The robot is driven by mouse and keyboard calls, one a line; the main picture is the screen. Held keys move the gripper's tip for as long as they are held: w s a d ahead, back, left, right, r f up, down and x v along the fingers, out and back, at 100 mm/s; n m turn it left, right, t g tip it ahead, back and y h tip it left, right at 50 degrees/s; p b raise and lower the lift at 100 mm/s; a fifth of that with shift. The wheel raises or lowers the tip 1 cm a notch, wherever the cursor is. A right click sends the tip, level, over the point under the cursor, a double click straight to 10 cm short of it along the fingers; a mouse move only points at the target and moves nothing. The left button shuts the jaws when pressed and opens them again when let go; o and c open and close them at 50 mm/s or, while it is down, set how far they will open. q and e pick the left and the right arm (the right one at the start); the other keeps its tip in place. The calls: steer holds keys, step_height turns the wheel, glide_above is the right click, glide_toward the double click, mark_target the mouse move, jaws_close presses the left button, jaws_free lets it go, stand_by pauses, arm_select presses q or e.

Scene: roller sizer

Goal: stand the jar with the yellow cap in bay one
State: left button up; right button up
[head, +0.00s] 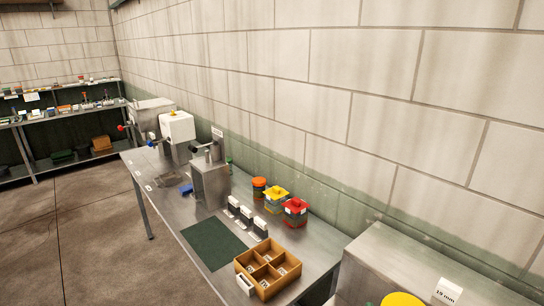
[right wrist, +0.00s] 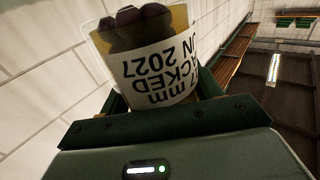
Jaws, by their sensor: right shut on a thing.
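My right gripper (right wrist: 160,92) is shut around a clear jar (right wrist: 150,58) in the right wrist view. The jar has dark round pieces inside and a white label with print upside down in the picture, reading partly "mm", "PACKED" and "2027". Its cap is not seen there. In the head view a yellow cap (head: 402,299) shows at the bottom edge, cut off by the frame, with a bit of green beside it; it looks like the held jar's. No bay marked as one can be read. My left gripper is not in view.
A metal bench holds a wooden divided tray (head: 267,270), a dark green mat (head: 214,243), small white-labelled blocks (head: 247,219), and orange-, yellow- and red-topped containers (head: 275,199) by the wall. A metal surface (head: 385,258) with a "mm" card (head: 448,291) stands at right.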

step_height(320, 180, down, 21)
steer(key=b, duration=1.6)
steer(key=shift+w+r+b, duration=0.2)
steer(key=shift+w+b, duration=0.1)
steer(key=shift+b, duration=0.05)
steer(key=shift+a+r, duration=0.1)
steer(key=shift+a, duration=0.05)
